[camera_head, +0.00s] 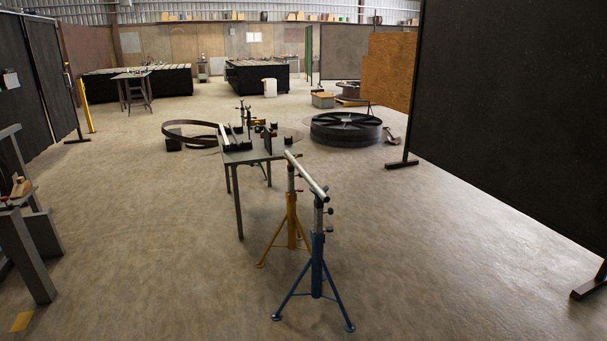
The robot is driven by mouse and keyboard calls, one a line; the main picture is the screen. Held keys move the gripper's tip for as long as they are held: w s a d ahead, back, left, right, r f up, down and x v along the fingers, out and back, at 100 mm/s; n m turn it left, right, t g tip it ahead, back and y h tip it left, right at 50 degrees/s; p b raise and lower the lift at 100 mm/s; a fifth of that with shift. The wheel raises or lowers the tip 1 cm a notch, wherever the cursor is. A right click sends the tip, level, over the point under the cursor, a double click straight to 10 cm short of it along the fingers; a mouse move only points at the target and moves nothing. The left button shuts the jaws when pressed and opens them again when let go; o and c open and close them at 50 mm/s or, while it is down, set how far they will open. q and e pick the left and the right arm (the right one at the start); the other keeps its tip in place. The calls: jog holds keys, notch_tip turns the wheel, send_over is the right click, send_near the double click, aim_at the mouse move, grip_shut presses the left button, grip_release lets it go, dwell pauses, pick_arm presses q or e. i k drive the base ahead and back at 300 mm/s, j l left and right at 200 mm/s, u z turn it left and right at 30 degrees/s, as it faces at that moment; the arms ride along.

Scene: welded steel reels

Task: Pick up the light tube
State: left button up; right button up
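A light silvery tube (306,175) rests across the tops of two stands. Its near end lies over the blue tripod stand (317,262) and its far end over the yellow tripod stand (291,222), beside the corner of a grey work table. The tube slopes down the picture from upper left to lower right. Neither of my grippers shows in the head view, and nothing is touching the tube apart from the stands.
The grey work table (250,156) behind the stands carries tools and clamps. A dark round reel (346,129) lies on the floor behind. A black screen (515,120) stands at right, a grey steel frame (28,255) at left. Floor around the stands is clear.

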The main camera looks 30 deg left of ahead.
aim_at(319, 191)
jog(key=u, duration=1.3)
jog(key=z, duration=0.2)
jog(key=i+z, duration=0.35)
jog(key=i+j+z, duration=0.15)
jog(key=z, duration=0.2)
jog(key=i+j+z, duration=0.45)
jog(key=i+j, duration=0.2)
jog(key=i+j+z, duration=0.1)
jog(key=i+j, duration=0.2)
jog(key=j, duration=0.2)
jog(key=i+j+z, duration=0.1)
jog(key=i+j, duration=0.2)
jog(key=i+j+z, duration=0.1)
jog(key=i+j, duration=0.2)
jog(key=j, duration=0.25)
